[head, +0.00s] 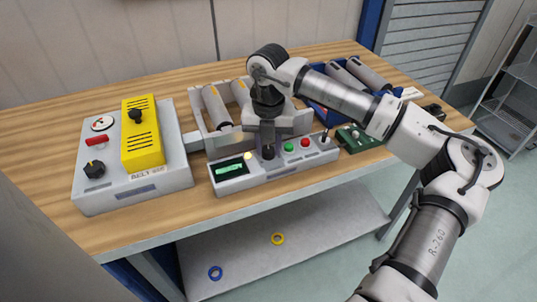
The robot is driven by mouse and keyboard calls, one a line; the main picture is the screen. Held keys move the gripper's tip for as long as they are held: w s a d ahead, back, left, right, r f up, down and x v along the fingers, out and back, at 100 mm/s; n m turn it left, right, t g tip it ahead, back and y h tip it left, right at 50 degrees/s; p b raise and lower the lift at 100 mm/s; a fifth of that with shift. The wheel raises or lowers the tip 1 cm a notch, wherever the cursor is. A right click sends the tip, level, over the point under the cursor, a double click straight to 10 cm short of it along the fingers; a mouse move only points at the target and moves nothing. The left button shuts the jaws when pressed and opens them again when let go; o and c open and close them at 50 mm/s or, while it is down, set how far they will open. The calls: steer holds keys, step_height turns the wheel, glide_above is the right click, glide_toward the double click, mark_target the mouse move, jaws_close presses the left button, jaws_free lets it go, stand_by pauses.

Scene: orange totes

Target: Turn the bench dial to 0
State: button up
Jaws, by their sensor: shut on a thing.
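A long grey control panel (232,183) lies near the front edge of the bench. On it are a dark display with green marks (230,168), a lit yellowish lamp (248,156), a black dial (268,153), green and red buttons and a small lever. My gripper (268,143) points down over the panel and is shut on the black dial. The fingers cover the upper part of the dial, so its pointer and setting cannot be read. The text on the display is too small to read.
A grey box (138,188) with a yellow cover, red switch, gauge and another black knob (94,169) stands at the left. Behind the panel is a grey tray (197,121) with rollers. A blue bin (318,117) and green board (358,139) are right. Bare wood lies front left.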

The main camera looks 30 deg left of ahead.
steer(key=n+b, duration=0.4)
steer(key=n, duration=0.2)
steer(key=shift+f+n, duration=0.1)
steer(key=shift+n, duration=0.2)
steer(key=n+b, duration=0.1)
steer(key=n, duration=0.2)
steer(key=shift+n+b, duration=0.3)
steer(key=n, duration=0.3)
steer(key=shift+n+b, duration=0.3)
steer(key=shift+b, duration=0.1)
steer(key=n, duration=1.3)
steer(key=shift+r+n, duration=0.2)
steer(key=shift+n, duration=0.2)
steer(key=o, duration=1)
steer(key=shift+c, duration=0.2)
